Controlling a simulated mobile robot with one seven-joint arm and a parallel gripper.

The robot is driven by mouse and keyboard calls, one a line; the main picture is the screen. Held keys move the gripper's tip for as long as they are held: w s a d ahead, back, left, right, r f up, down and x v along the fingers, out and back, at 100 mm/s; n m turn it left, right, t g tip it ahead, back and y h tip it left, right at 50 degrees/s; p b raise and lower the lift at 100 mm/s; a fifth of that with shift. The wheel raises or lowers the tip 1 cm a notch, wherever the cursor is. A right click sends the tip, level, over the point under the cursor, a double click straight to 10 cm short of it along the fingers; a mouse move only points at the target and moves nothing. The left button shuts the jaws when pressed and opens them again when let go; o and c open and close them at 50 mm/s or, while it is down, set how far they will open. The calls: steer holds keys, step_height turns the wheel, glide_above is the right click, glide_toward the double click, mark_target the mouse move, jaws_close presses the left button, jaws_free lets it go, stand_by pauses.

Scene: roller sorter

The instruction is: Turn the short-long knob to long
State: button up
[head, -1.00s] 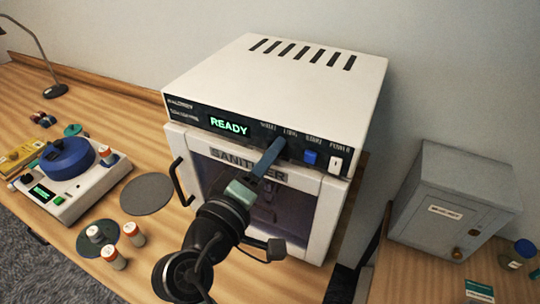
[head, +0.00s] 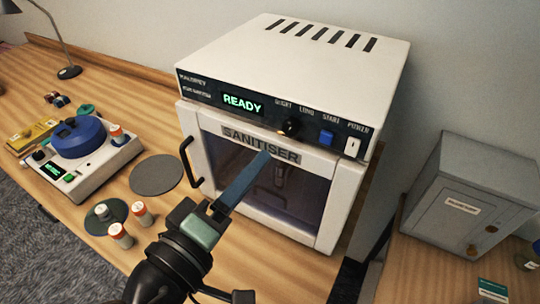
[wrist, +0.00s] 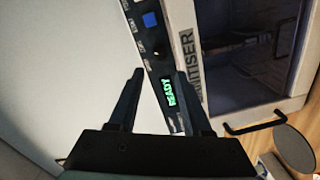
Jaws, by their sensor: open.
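The short-long knob (head: 291,127) is a small black knob on the dark control panel (head: 215,97) of the white sanitiser. It sits below the SHORT and LONG labels, between the green READY display (head: 243,104) and the blue start button (head: 326,138). Which way it points is too small to tell. My gripper (head: 263,160) is open and empty, in front of the sanitiser door, below and left of the knob and apart from it.
The sanitiser door (head: 270,215) is shut, with a black handle (head: 188,162) at its left. A white power switch (head: 352,147) is right of the blue button. A centrifuge-like device (head: 85,160) and several small bottles stand left; a grey cabinet (head: 460,200) stands right.

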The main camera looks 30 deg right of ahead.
steer(key=shift+v, duration=1.55)
steer(key=shift+w, duration=0.1)
steer(key=w+a+r+m+t+y, duration=0.1)
steer(key=w+a+r+t+y, duration=0.2)
steer(key=r, duration=0.4)
steer(key=w+a+r+t+y, duration=0.1)
steer(key=w+r+t+y, duration=0.2)
steer(key=w+r+t, duration=0.3)
steer(key=s+a+r+t+y, duration=0.2)
steer(key=s+r+t+y, duration=0.2)
steer(key=r, duration=0.6)
steer(key=s+a+r+m+t+y, duration=0.1)
steer(key=s+a+r+t+y, duration=0.2)
steer(key=r, duration=0.7)
steer(key=shift+s+a+r+t+y, duration=0.15)
steer(key=shift+s+r+t+y, duration=0.25)
steer(key=shift+s+t+y, duration=0.65)
steer(key=shift+s, duration=0.1)
